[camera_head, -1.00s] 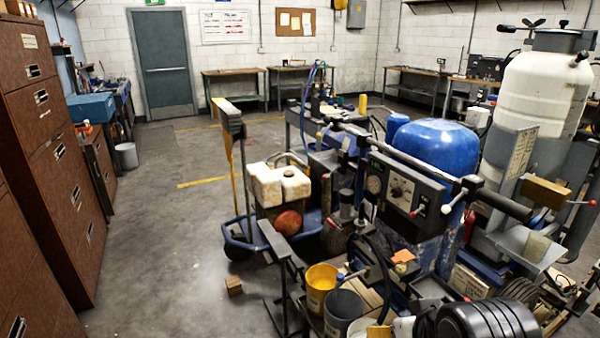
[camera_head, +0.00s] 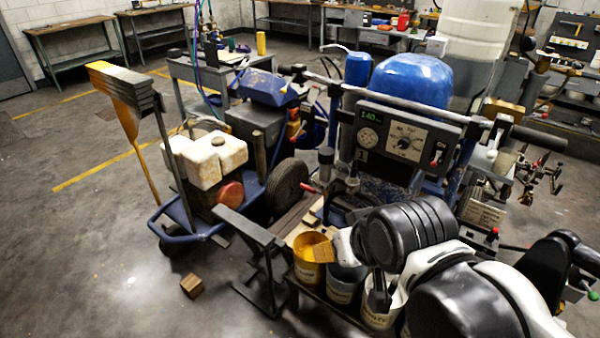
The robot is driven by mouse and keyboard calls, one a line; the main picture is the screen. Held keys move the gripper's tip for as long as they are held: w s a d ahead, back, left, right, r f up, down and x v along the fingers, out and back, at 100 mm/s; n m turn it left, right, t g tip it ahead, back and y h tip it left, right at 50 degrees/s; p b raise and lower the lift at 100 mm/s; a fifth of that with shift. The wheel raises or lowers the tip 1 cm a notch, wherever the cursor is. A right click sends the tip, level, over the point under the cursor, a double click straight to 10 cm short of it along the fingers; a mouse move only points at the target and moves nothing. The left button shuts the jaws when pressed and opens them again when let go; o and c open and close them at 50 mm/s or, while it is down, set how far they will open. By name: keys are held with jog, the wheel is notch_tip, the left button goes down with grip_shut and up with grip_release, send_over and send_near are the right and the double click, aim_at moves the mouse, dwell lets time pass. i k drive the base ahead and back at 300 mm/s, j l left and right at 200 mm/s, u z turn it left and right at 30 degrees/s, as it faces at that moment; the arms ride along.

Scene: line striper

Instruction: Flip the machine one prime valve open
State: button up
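A blue line striper (camera_head: 395,180) stands at centre, with a blue rounded tank (camera_head: 412,78) behind its dark control panel. The panel has a gauge (camera_head: 369,138), a dial (camera_head: 406,141), a lit green display and a small red-and-white lever (camera_head: 438,152). A red-tipped lever (camera_head: 310,187) juts out low at its left side. No readable label shows which lever is the prime valve, and its position is unclear. My black and white arm fills the lower right, in front of the machine's lower part. I cannot make out my gripper or its fingertips.
A yellow bucket (camera_head: 309,270), a grey bucket (camera_head: 343,285) and a white bucket (camera_head: 379,308) stand low before the machine. A dark metal stand (camera_head: 258,262) and a wheeled blue cart (camera_head: 180,222) are left of them. A wooden block (camera_head: 191,286) lies on otherwise open floor.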

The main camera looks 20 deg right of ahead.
aim_at(309, 189)
jog(key=i+z, duration=0.25)
jog(key=i, duration=0.65)
jog(key=i+j+z, duration=0.35)
jog(key=j, duration=0.75)
jog(key=j+z, duration=0.35)
jog(key=j, duration=0.7)
jog(key=j+z, duration=0.35)
jog(key=j, duration=0.85)
jog(key=i, duration=0.05)
